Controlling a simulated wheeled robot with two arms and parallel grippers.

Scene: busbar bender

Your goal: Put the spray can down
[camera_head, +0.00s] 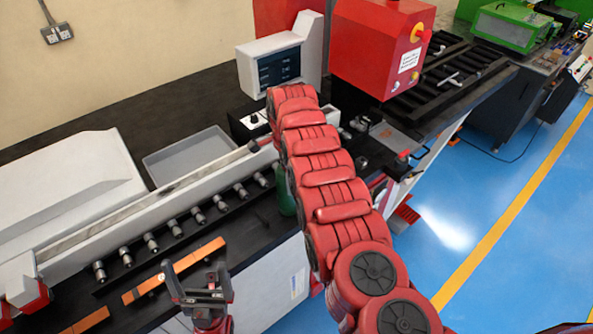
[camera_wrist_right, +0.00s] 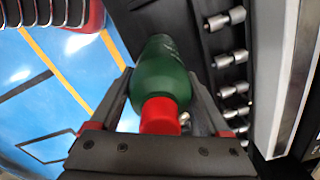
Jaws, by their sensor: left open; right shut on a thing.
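The spray can is green with a red cap. In the right wrist view the spray can (camera_wrist_right: 160,80) stands between the two fingers of my right gripper (camera_wrist_right: 163,95), which is shut on it. In the head view a green part of the spray can (camera_head: 285,192) shows at the front edge of the black bench, left of my right arm. The arm hides most of the can and the right gripper there. I cannot tell whether the can's base touches the bench. My left gripper (camera_head: 198,288) is open and empty, low over the bench front near an orange bar.
An orange bar (camera_head: 175,270) lies along the bench front. Behind it is a row of metal cylinders (camera_head: 198,215). A grey tray (camera_head: 188,157), a screen (camera_head: 278,67) and a red machine head (camera_head: 382,45) stand farther back. Blue floor lies right of the bench.

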